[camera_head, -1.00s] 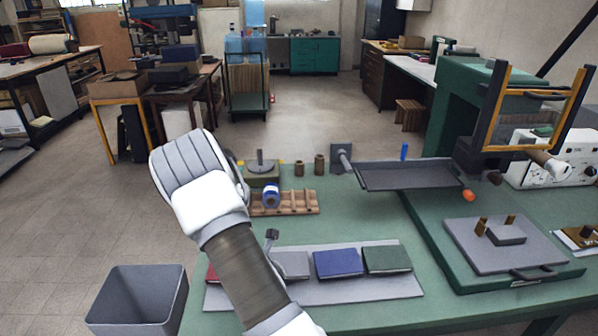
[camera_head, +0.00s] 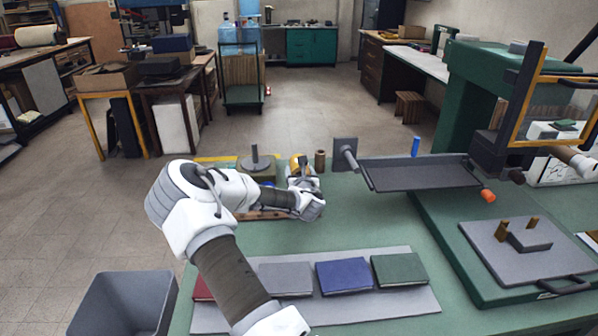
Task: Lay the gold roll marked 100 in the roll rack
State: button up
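A gold roll (camera_head: 295,163) shows in the head view at the far side of the table, just beyond my gripper (camera_head: 303,170). My gripper is right at the roll and partly covers it. The fingertips are small and overlap the roll, so I cannot tell whether they are closed on it. The wooden roll rack (camera_head: 262,215) lies nearer, mostly hidden behind my forearm and wrist. A sliver of a blue roll (camera_head: 267,184) shows above the rack behind my wrist. No marking on the gold roll can be read.
A brown spool (camera_head: 320,160) stands right of the gold roll, beside a grey bracket and dark tray (camera_head: 420,174). A round-based post (camera_head: 256,163) stands to the left. Several velvet covers lie on a grey mat (camera_head: 390,303) in front. A grey bin (camera_head: 125,300) is front left.

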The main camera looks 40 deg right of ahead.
jog(key=shift+f+b, duration=1.65)
jog(key=shift+f, duration=1.85)
jog(key=shift+f+b, duration=1.2)
jog(key=o, duration=1.5)
jog(key=shift+c, duration=0.2)
jog(key=p+v, duration=0.1)
jog(key=v, duration=1.6)
jog(key=shift+s+a+r+p, duration=0.1)
jog(key=shift+s+r+p, duration=0.1)
jog(key=shift+p, duration=0.15)
